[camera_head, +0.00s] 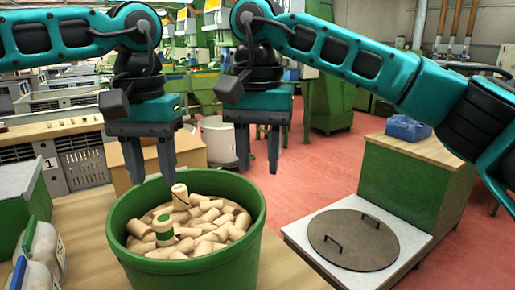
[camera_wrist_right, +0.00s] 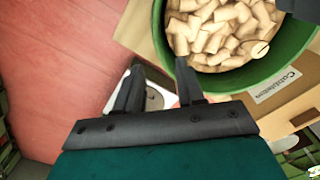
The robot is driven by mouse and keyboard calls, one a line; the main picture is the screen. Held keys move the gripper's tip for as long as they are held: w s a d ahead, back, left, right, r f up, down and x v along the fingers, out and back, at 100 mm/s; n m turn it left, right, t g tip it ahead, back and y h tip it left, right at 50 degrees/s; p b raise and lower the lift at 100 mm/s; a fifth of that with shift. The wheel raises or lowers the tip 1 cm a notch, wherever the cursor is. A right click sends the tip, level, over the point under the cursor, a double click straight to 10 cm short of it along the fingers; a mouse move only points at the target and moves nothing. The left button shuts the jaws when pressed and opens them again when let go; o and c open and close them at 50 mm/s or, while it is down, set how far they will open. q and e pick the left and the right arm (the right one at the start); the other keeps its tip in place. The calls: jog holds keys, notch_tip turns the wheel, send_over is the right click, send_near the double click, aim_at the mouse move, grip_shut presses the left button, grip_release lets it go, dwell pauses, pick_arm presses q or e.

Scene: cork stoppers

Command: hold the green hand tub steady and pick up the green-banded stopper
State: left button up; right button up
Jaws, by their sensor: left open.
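The green tub (camera_head: 250,245), full of pale cork stoppers, stands on the wooden bench; its rim also shows in the right wrist view (camera_wrist_right: 157,30). The green-banded stopper (camera_head: 163,229) stands among the corks at the tub's left side. Another stopper (camera_head: 180,196), with a thin dark line, stands upright near the middle back. I cannot pick out the green band in the right wrist view. My left gripper (camera_head: 151,180) is open and empty above the tub's back left rim. My right gripper (camera_head: 258,170) is open and empty, above and behind the tub's back right rim.
A round grey lid (camera_head: 352,240) with two handles lies on a white platform at right. White containers (camera_head: 40,250) stand at the left edge. A cardboard box (camera_head: 190,152) is behind the tub, near a white bucket (camera_head: 217,142). A blue container (camera_head: 408,127) sits farther right.

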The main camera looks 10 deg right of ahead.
aim_at(258, 216)
notch_tip(258, 216, down, 12)
jog(key=shift+r, duration=0.1)
dwell(0.5)
grip_shut()
dwell(1.4)
